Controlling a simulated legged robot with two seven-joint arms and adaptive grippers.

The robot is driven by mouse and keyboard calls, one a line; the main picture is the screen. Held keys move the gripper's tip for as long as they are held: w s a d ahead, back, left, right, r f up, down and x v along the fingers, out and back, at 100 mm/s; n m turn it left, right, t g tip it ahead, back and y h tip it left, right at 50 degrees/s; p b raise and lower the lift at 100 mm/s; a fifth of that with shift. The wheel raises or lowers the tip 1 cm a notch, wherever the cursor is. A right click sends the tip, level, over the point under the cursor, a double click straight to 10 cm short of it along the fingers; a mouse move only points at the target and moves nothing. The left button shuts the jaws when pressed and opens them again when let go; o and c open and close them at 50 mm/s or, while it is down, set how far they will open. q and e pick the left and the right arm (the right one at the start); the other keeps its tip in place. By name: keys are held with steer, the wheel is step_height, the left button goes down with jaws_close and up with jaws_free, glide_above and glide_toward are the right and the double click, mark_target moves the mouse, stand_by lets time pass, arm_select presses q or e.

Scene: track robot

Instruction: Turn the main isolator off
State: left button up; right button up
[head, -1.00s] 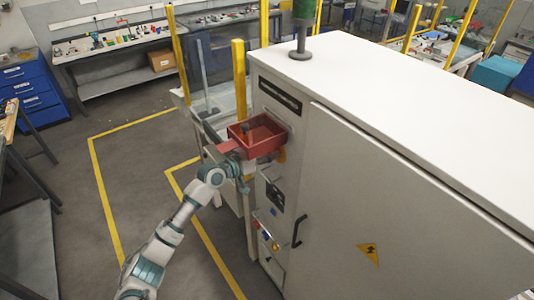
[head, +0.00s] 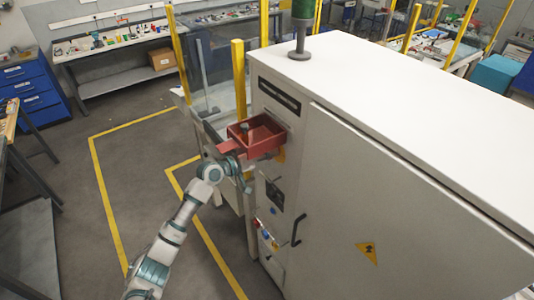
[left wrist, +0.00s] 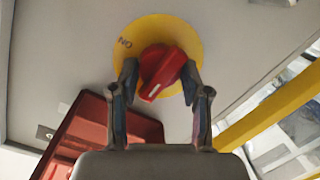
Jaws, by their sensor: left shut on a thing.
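The main isolator shows in the left wrist view as a red rotary knob (left wrist: 163,70) on a round yellow plate (left wrist: 203,42). The knob's white mark points down and a little left in that view, away from the lettering at the plate's upper left, which looks like "ON". My left gripper (left wrist: 160,88) is shut on the knob, one finger on each side. In the head view my left gripper (head: 244,178) is at the cabinet's narrow front, just below the red tray; the knob is hidden there. My right gripper is out of view.
The red tray (head: 272,147) juts from the cabinet (head: 385,190) just above my left wrist. Below are a switch panel (head: 274,196), small coloured buttons and a black door handle (head: 297,229). A yellow post (head: 239,80) stands left of it. Floor at left is clear.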

arm_select(q)
steer(key=o, duration=0.9)
steer(key=shift+w+r, duration=0.1)
steer(key=shift+r, duration=0.2)
steer(key=shift+o, duration=1.3)
steer(key=shift+f, duration=0.1)
steer(key=shift+w+f, duration=0.1)
steer(key=shift+f, duration=0.1)
steer(key=v, duration=1.2)
steer(key=shift+w+f, duration=0.1)
steer(key=shift+f, duration=0.05)
